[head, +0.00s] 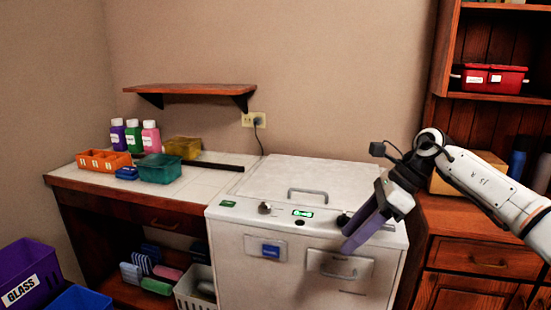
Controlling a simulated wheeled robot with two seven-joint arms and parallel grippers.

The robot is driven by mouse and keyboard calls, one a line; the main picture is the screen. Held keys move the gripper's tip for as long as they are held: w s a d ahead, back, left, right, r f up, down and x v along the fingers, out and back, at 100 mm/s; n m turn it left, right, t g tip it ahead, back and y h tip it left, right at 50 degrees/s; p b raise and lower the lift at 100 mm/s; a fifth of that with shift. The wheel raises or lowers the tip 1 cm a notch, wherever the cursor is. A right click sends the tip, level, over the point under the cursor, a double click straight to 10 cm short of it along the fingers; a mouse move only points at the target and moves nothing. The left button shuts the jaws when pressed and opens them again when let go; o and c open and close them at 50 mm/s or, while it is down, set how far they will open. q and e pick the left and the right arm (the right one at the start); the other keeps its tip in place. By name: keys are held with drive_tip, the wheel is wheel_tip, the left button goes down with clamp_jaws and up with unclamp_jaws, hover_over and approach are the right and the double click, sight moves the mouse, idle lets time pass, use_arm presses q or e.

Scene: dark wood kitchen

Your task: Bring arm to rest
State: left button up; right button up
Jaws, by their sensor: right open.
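My right arm (490,185) comes in from the right side of the head view. Its gripper (360,235) hangs down and to the left over the front right corner of the white top-lid appliance (225,245). The jaws are open and I see nothing between them. The purple-grey fingers hide part of the control panel; whether they touch the appliance I cannot tell. My left gripper is not in view.
A counter (75,175) at left holds an orange bin (103,160), a teal bin (160,169) and several bottles (134,138). A shelf (190,90) hangs above. A wooden cabinet (485,255) stands at right. Purple (28,280) and blue bins sit lower left.

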drive_tip(key=s+a+f+m+t+y, duration=0.25)
drive_tip(key=a+m+y, duration=0.2)
drive_tip(key=a, duration=0.25)
drive_tip(key=s+a+f+m+t+y, duration=0.1)
drive_tip(key=s+a+f+m+y, duration=0.2)
drive_tip(key=a+m, duration=0.3)
drive_tip(key=s+a+f+m+t+y, duration=0.2)
drive_tip(key=s+a+m+y, duration=0.15)
drive_tip(key=a, duration=0.45)
drive_tip(key=s+d+f+m+t+h, duration=0.35)
drive_tip(key=d+f+m+h, duration=0.35)
drive_tip(key=m, duration=0.5)
drive_tip(key=s+d+f+m+t+h, duration=0.3)
drive_tip(key=d+f+m+t+h, duration=0.15)
drive_tip(key=f+m, duration=0.65)
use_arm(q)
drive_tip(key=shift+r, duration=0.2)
use_arm(e)
drive_tip(key=s+d+f+m+g+h, duration=0.2)
drive_tip(key=s+d+f+m, duration=0.2)
drive_tip(key=s, duration=0.5)
drive_tip(key=s+d+f+m+g+h, duration=0.1)
drive_tip(key=s+d+f+m+g, duration=0.2)
drive_tip(key=s, duration=0.7)
wheel_tip(320, 180, down, 4)
drive_tip(key=d+m, duration=0.2)
drive_tip(key=m, duration=0.2)
drive_tip(key=shift+d+f+m+g+h, duration=0.15)
drive_tip(key=shift+d+m+g+h, duration=0.05)
drive_tip(key=shift+m+g+h, duration=0.2)
